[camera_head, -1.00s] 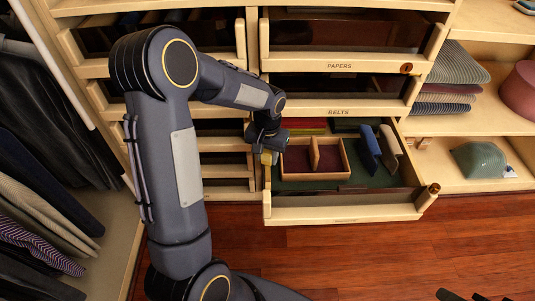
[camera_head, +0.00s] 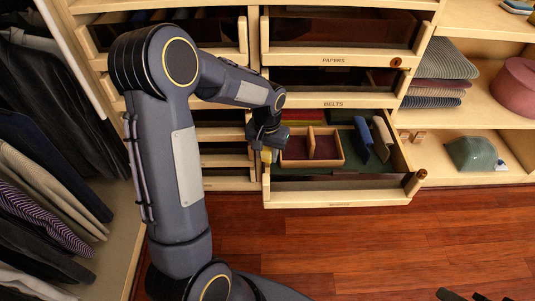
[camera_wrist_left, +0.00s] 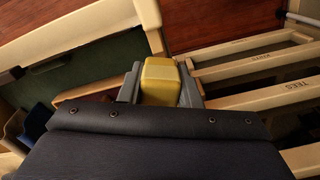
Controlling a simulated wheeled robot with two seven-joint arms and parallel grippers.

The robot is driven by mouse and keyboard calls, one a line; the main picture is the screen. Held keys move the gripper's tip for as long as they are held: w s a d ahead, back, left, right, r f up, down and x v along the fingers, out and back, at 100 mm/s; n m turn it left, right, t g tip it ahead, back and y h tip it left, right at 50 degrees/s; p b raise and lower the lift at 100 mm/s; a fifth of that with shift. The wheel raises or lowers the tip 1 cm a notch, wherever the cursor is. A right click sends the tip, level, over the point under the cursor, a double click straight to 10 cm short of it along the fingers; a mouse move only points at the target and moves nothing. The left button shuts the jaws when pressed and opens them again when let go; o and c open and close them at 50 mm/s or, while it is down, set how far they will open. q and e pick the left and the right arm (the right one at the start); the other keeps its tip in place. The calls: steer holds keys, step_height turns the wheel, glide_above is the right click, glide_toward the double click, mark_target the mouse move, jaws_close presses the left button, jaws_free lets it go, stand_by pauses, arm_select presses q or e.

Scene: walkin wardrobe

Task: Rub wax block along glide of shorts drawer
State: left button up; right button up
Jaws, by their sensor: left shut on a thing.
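The open drawer (camera_head: 330,197) below the one marked BELTS is pulled out; its own label is too small to read. My left gripper (camera_head: 266,153) is over the drawer's left side, near its front half. It is shut on the yellow wax block (camera_head: 267,156), which shows clearly between the fingers in the left wrist view (camera_wrist_left: 160,82). The block is at or just beside the left side wall; I cannot tell whether it touches the glide, which is hidden. Dark tips at the bottom right edge may be my right gripper (camera_head: 462,295).
Inside the drawer are a divided wooden box (camera_head: 312,160) and blue and tan upright items (camera_head: 373,138). The BELTS drawer (camera_head: 333,104) overhangs the drawer's back. Hanging clothes (camera_head: 45,190) fill the left. Folded clothes (camera_head: 437,75) lie on right shelves. The floor (camera_head: 390,245) in front is clear.

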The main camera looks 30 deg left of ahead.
mark_target(267, 148)
arm_select(q)
steer(key=shift+r+p, duration=1.8)
steer(key=shift+r, duration=0.75)
